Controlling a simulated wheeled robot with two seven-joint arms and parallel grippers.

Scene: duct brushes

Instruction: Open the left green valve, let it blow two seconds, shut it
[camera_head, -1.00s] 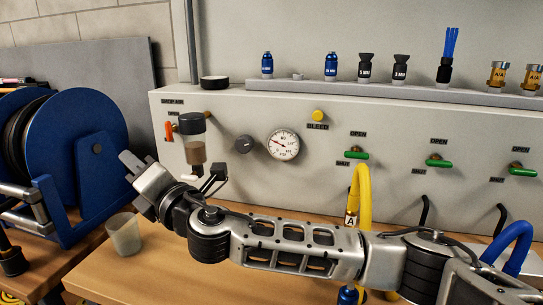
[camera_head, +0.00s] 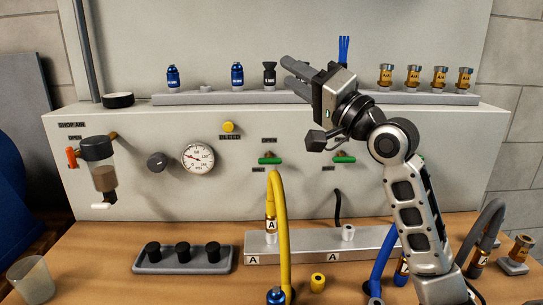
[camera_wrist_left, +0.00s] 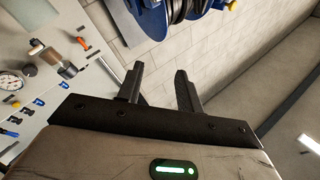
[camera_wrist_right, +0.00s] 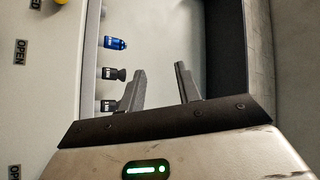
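The left green valve (camera_head: 270,158) is on the grey panel between an OPEN label above and a lower label. Its handle lies sideways. A second green valve (camera_head: 345,157) is to its right; a third is mostly hidden behind my right arm. My right gripper (camera_head: 286,72) is raised in front of the shelf, above the left valve and touching nothing I can see. Its fingers stand apart and empty in the right wrist view (camera_wrist_right: 160,70). My left gripper (camera_wrist_left: 160,72) is outside the head view; its wrist view shows the fingers apart and empty.
A yellow hose (camera_head: 274,185) arches up just below the left valve. The shelf (camera_head: 215,97) holds blue, black and brass fittings. A gauge (camera_head: 198,158) and a yellow knob (camera_head: 228,127) are left of the valve. A black-plugged tray (camera_head: 183,262) and a cup (camera_head: 32,280) stand on the bench.

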